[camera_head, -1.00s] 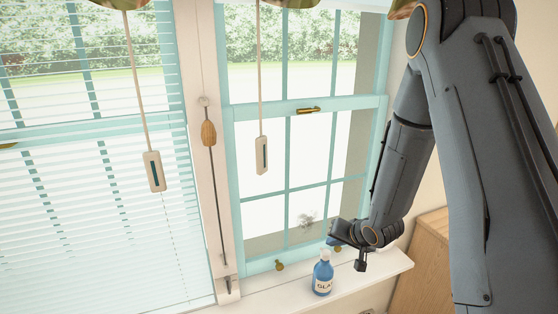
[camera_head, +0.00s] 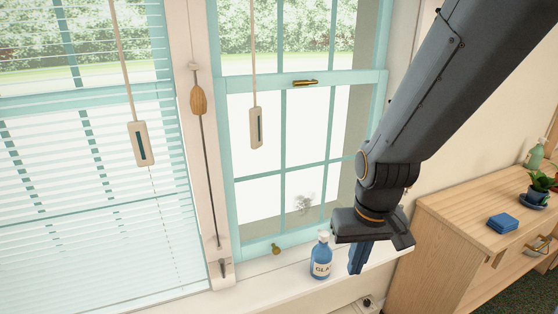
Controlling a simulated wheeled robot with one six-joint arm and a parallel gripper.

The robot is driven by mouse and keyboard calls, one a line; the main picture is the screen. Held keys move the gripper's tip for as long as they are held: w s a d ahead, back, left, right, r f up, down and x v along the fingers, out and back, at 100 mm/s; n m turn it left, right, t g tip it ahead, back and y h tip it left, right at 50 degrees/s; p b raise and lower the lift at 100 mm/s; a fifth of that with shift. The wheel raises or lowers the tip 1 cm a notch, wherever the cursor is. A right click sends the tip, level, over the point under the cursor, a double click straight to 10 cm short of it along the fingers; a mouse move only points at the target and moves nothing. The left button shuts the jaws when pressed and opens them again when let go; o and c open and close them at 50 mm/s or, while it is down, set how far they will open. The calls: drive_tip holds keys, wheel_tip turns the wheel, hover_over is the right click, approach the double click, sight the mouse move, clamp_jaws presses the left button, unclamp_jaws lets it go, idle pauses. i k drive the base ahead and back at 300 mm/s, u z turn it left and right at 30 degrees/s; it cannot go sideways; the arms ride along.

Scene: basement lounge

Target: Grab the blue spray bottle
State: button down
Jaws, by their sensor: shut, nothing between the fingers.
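The blue spray bottle (camera_head: 321,258) stands upright on the white window sill. It has a whitish top and a pale label on which "GLA" can be read. My gripper (camera_head: 374,241) hangs just right of the bottle, slightly above the sill in the picture. It is shut and empty, and a visible gap separates it from the bottle. A narrow blue shape (camera_head: 355,258) shows directly under my gripper; I cannot tell whether it is part of the gripper or a separate thing behind it.
The white sill (camera_head: 290,285) runs along under the teal-framed window (camera_head: 305,150). Blind cords with pulls (camera_head: 256,128) hang left of the arm. At right a wooden cabinet (camera_head: 450,230) carries a blue block (camera_head: 502,222), a potted plant (camera_head: 538,190) and a green bottle (camera_head: 535,155).

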sight(322, 256)
drive_tip(key=k, duration=1)
drive_tip(key=z, duration=2.15)
drive_tip(key=i, duration=1.85)
drive_tip(key=u, duration=2.8)
